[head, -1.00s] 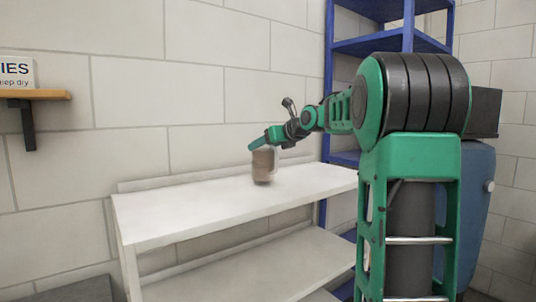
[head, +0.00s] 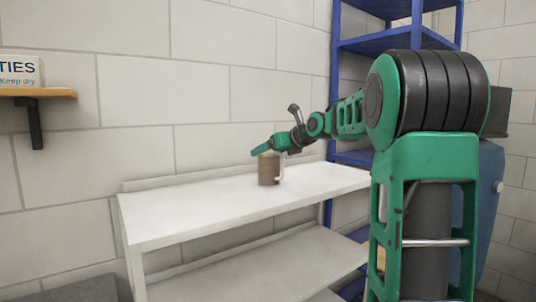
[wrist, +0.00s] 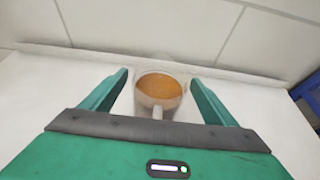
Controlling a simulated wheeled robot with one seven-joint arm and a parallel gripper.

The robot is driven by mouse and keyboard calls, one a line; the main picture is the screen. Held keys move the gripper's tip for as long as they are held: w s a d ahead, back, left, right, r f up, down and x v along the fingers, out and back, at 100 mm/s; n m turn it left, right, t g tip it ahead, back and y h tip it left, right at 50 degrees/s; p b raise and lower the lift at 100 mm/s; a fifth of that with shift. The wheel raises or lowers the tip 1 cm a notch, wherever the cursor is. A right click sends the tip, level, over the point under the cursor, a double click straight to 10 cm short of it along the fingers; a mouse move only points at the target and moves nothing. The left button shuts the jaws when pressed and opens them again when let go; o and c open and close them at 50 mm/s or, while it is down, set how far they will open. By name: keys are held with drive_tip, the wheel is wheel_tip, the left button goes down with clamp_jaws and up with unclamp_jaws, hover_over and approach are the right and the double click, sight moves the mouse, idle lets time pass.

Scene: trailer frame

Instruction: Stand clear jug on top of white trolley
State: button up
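The clear jug (head: 268,171) with brownish contents stands upright on the top shelf of the white trolley (head: 200,208). In the wrist view the jug (wrist: 158,92) sits between my gripper's fingers with its handle toward the palm, and a gap shows on both sides. My gripper (head: 264,151) is open, its green fingers at and just above the jug's rim in the head view. In the wrist view the fingertips of my gripper (wrist: 160,82) are spread apart. Whether the jug's base is fully flat on the trolley is partly hard to see.
A blue shelving rack (head: 395,45) stands behind my arm on the right. A wooden wall shelf (head: 40,93) with a sign (head: 20,71) is at the left. The trolley's top is bare left of the jug. A tiled wall runs behind it.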

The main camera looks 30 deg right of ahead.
drive_tip(key=shift+s+r, duration=0.1)
drive_tip(key=v, duration=1.1)
drive_tip(key=shift+s, duration=0.4)
drive_tip(key=shift+s+r, duration=0.1)
